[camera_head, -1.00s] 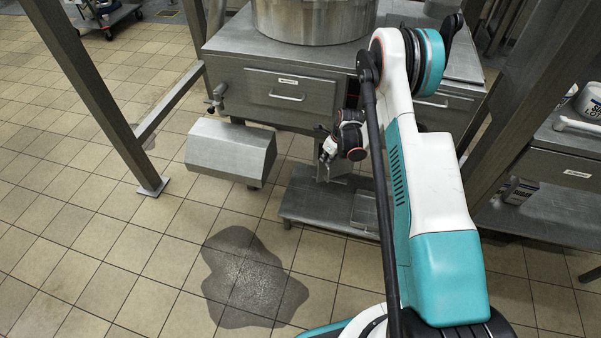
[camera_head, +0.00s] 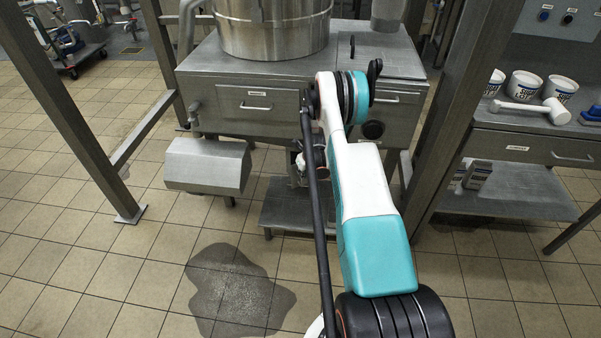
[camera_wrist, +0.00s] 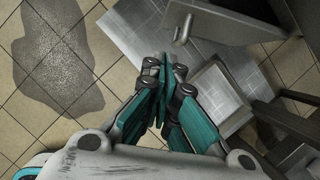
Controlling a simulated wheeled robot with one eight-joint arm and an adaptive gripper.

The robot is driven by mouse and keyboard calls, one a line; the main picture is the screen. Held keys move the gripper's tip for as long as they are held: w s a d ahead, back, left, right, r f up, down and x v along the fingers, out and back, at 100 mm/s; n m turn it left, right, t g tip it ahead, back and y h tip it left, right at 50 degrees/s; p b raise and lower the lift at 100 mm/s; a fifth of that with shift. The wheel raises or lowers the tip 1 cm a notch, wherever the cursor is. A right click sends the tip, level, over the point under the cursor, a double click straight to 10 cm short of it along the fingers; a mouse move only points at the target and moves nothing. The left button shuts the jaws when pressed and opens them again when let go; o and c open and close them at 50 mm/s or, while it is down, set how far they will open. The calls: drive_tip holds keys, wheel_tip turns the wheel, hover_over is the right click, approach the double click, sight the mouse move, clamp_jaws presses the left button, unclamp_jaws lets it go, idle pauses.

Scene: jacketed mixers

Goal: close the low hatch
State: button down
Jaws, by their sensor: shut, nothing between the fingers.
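A flat grey steel panel (camera_wrist: 222,22) with a bar handle (camera_wrist: 182,30) shows at the top of the wrist view and looks like the low hatch. It stands out over the low shelf; how far open it is I cannot tell. In the head view my arm hides most of that area. My gripper (camera_wrist: 164,68) has its teal fingers together, with nothing between them. It is below the panel's handle in the wrist picture, apart from it. In the head view it is mostly hidden behind my arm, under the mixer cabinet.
The mixer cabinet (camera_head: 215,98) carries a steel vessel (camera_head: 270,35). A steel housing (camera_head: 205,165) juts out at its left. A low shelf (camera_head: 283,212) lies beneath, with a square tray (camera_wrist: 195,90). Steel posts (camera_head: 80,120) flank it. A dark floor patch (camera_head: 235,290) lies in front.

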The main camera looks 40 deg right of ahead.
drive_tip(key=w+d+f+b, duration=0.1)
drive_tip(key=w+f+b, duration=0.2)
drive_tip(key=w+f, duration=0.1)
drive_tip(key=shift+w+d+f, duration=0.15)
drive_tip(key=shift+w+f, duration=0.2)
drive_tip(key=shift+w, duration=0.5)
